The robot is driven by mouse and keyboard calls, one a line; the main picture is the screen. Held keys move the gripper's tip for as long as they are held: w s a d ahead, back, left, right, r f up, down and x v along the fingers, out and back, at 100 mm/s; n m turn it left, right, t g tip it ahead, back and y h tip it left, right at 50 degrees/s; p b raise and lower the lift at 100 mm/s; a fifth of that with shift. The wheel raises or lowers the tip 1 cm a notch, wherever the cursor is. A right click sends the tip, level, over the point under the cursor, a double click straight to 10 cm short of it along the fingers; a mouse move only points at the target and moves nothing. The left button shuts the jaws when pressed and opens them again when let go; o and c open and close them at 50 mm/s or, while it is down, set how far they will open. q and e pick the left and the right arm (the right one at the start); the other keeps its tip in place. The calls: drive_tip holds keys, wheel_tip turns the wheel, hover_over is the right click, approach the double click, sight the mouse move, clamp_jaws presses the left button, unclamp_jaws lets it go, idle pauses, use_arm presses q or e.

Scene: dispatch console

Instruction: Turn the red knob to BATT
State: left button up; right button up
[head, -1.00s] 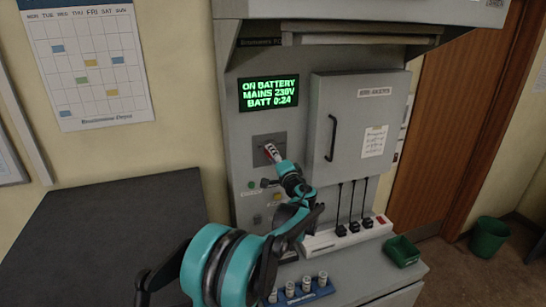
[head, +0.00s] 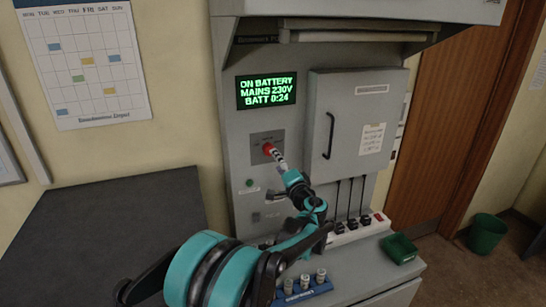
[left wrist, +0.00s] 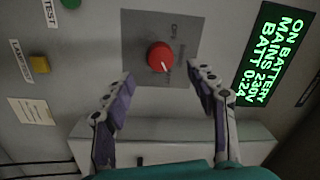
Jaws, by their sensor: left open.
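The red knob (head: 268,149) sits on a grey plate on the console front. In the left wrist view the red knob (left wrist: 159,56) shows its white pointer mark toward the lower right of that turned picture. The plate's small lettering is too blurred to read. My left gripper (head: 279,160) is just in front of the knob, to its lower right in the head view. In the left wrist view its fingers (left wrist: 158,86) are spread, empty and apart from the knob. The green display (head: 267,91) reads ON BATTERY, MAINS 230V, BATT 0:24. My right gripper is out of view.
A grey cabinet (head: 352,125) with a black handle stands right of the knob. Below are a white socket strip (head: 345,236) with plugs, a blue rack (head: 303,293) and a green tray (head: 399,248). A yellow button (left wrist: 40,92) and a green one sit beside the plate.

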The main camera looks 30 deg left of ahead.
use_arm(q)
drive_tip(key=v, duration=0.5)
drive_tip(key=shift+d, duration=0.1)
drive_tip(key=shift+s+f, duration=0.1)
drive_tip(key=s+d+f+n+g+h+b, duration=0.1)
drive_tip(key=s+f+n+g+h+b, duration=0.2)
drive_tip(key=s+f+b, duration=0.5)
drive_tip(key=s+d+f+h+b, duration=0.3)
drive_tip(key=s+d+f+h, duration=0.2)
drive_tip(key=s+d+f, duration=0.3)
drive_tip(key=s+d+f+n+g+h+b, duration=0.1)
drive_tip(key=s+d+f+h+b, duration=0.2)
drive_tip(key=s+f, duration=1.2)
drive_tip(key=d+h, duration=0.3)
drive_tip(key=d, duration=0.3)
drive_tip(key=shift+g, duration=0.3)
